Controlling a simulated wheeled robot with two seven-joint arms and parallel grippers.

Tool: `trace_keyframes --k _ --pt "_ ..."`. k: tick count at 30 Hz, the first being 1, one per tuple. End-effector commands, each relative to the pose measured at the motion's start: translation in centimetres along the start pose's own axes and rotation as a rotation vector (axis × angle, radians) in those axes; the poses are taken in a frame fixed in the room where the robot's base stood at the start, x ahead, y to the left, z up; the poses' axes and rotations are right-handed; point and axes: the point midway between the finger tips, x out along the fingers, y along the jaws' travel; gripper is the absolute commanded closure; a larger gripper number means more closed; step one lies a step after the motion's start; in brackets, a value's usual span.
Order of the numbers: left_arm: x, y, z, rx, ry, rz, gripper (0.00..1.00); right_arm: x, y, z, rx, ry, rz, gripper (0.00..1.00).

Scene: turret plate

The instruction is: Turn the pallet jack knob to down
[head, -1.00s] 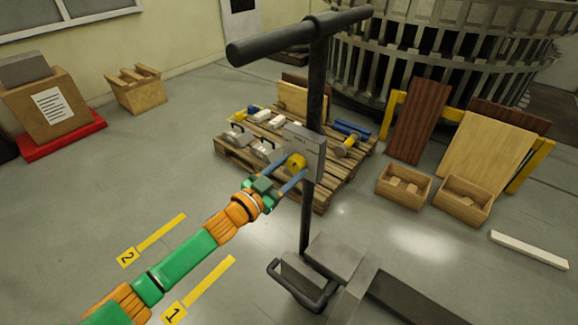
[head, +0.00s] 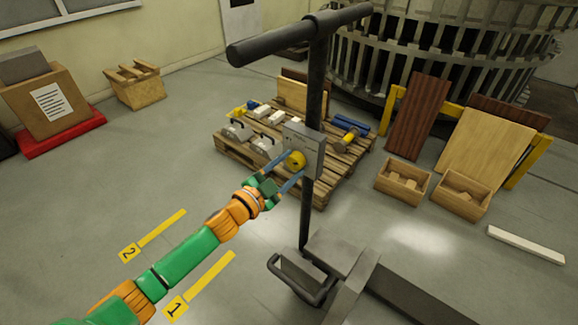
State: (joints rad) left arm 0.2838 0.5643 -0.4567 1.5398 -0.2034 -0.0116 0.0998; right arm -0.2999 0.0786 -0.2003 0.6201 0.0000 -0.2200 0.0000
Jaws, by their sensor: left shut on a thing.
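The pallet jack has a dark upright post (head: 307,212) with a black T-shaped handle bar (head: 300,37) on top. A grey control box (head: 305,141) is fixed to the post, with small markings too blurred to read. The round yellow knob (head: 296,159) sits on the face of this box. My left gripper (head: 289,170) reaches up from the lower left, its blue fingers on either side of the knob and shut on it. The knob's exact pointing direction is too small to tell. My right gripper is not in view.
A wooden pallet (head: 240,154) with tools and cases stands behind the post. Grey jack forks and base (head: 337,254) lie below right. Wooden boxes (head: 402,181) and leaning boards (head: 485,150) stand at the right. Floor on the left is open, with yellow markings (head: 162,235).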

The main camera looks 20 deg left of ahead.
Motion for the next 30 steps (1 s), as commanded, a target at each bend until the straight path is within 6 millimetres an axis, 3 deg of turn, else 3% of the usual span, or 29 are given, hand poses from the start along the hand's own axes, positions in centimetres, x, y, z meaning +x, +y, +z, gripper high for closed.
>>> trace_keyframes --k 9,10,13,23,30 --pt "0.0 0.0 0.0 0.005 0.0 0.0 0.99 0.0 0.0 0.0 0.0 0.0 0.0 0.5" --pt "0.0 0.0 0.0 0.005 0.0 0.0 0.41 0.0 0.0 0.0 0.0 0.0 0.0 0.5" --pt "0.0 0.0 0.0 0.004 0.0 0.0 0.14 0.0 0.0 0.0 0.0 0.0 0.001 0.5" --pt "-0.3 0.0 0.1 0.002 -0.001 0.001 0.14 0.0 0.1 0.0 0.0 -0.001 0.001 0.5" --pt "-4.5 0.1 0.1 0.003 -0.003 0.003 0.14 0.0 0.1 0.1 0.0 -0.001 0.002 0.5"
